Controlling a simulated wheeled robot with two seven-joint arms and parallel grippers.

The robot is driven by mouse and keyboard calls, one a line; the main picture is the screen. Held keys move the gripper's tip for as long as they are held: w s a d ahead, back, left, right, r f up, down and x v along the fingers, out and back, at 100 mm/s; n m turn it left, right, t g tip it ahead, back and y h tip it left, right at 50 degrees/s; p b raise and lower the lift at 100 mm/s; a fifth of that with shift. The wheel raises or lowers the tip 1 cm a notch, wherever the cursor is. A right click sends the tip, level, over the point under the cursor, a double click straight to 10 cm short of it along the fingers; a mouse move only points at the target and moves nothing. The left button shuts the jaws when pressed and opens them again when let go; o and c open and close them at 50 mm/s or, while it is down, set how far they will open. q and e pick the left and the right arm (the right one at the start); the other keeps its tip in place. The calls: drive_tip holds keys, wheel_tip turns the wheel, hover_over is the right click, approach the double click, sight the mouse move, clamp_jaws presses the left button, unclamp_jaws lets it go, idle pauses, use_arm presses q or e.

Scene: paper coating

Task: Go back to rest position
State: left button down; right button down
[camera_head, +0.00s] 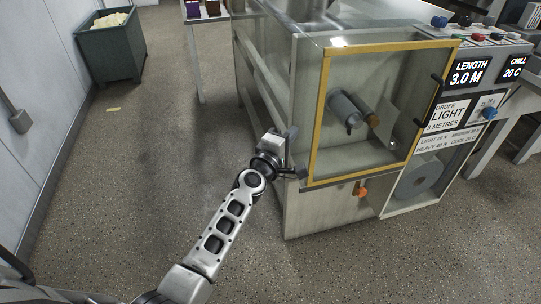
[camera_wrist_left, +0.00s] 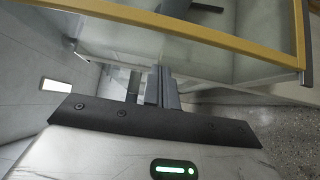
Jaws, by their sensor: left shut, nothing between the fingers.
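My left gripper (camera_head: 287,152) is in front of the lower left corner of the machine's yellow-framed clear door (camera_head: 322,120). In the left wrist view its fingers (camera_wrist_left: 161,86) are together with nothing between them. The yellow frame (camera_wrist_left: 190,30) crosses the top of that view, just beyond the fingers. I cannot tell whether the gripper touches the machine. My left arm reaches up from the bottom of the head view. My right gripper is in neither view.
An orange knob (camera_head: 360,191) sits below the door. A green bin (camera_head: 110,50) stands back left. The floor (camera_head: 150,150) left of the machine is mostly clear.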

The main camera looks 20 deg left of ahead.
use_arm(q)
drive_tip(key=s+a, duration=0.2)
drive_tip(key=s, duration=0.8)
drive_tip(key=s+d+f+m+g+p, duration=0.1)
drive_tip(key=s+d+f+m+g, duration=0.1)
drive_tip(key=s+m, duration=0.4)
drive_tip(key=s+d+f+m+g+p, duration=0.1)
drive_tip(key=s+d+f+m+g, duration=0.1)
drive_tip(key=s+m, duration=0.4)
drive_tip(key=s+d+f+m+g, duration=0.2)
drive_tip(key=s+m, duration=0.4)
drive_tip(key=s, duration=0.3)
wheel_tip(320, 180, down, 2)
drive_tip(key=shift+s+f+m+g+h+p, duration=0.2)
drive_tip(key=shift+m+g+h+p, duration=0.2)
drive_tip(key=shift+g, duration=0.2)
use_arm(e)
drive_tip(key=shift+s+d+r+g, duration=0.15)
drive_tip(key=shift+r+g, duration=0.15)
